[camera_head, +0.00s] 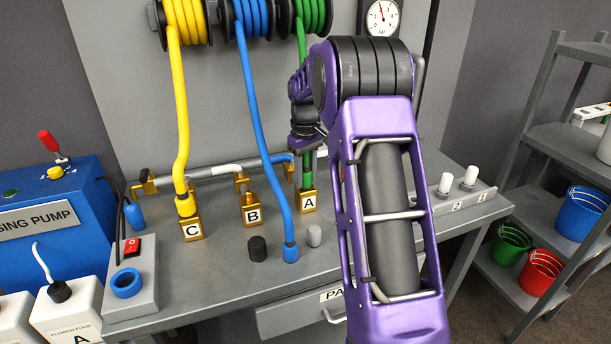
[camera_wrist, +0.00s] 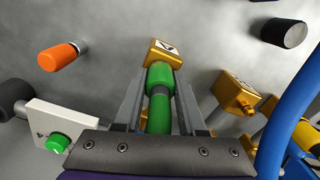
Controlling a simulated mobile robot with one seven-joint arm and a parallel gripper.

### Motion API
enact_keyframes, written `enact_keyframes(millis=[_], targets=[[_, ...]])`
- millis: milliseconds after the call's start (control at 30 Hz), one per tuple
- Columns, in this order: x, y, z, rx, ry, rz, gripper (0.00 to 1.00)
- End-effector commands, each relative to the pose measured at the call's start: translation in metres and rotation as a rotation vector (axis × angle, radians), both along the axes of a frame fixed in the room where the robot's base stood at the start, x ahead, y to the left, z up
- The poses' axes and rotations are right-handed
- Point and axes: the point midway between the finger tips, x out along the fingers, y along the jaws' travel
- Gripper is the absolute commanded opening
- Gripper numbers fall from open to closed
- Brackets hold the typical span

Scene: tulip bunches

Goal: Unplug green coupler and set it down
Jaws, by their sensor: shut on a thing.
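The green coupler (camera_wrist: 159,76) sits between the two fingers of my gripper (camera_wrist: 158,100) in the wrist view, which is shut on it. Its end meets the brass block labelled A (camera_wrist: 163,49) and appears seated there. In the head view, the green coupler (camera_head: 307,178) stands upright at block A (camera_head: 308,201), with my wrist just above it. The green hose (camera_head: 301,36) comes down from its reel behind my arm, which hides part of it.
The yellow hose (camera_head: 180,110) ends at block C (camera_head: 192,230). Block B (camera_head: 251,212) has no hose. The blue hose (camera_head: 262,130) ends at the tabletop, near a black cap (camera_head: 257,248) and a grey cap (camera_head: 314,236).

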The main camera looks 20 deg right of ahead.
Motion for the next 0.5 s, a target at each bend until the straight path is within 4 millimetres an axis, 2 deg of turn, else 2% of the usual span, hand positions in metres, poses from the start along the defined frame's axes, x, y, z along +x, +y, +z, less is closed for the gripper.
enact_keyframes(millis=[267, 500], targets=[[0.0, 0.0, 0.001, 0.0, 0.001, 0.0, 0.0], [0.0, 0.0, 0.01, 0.001, 0.001, 0.0, 0.0]])
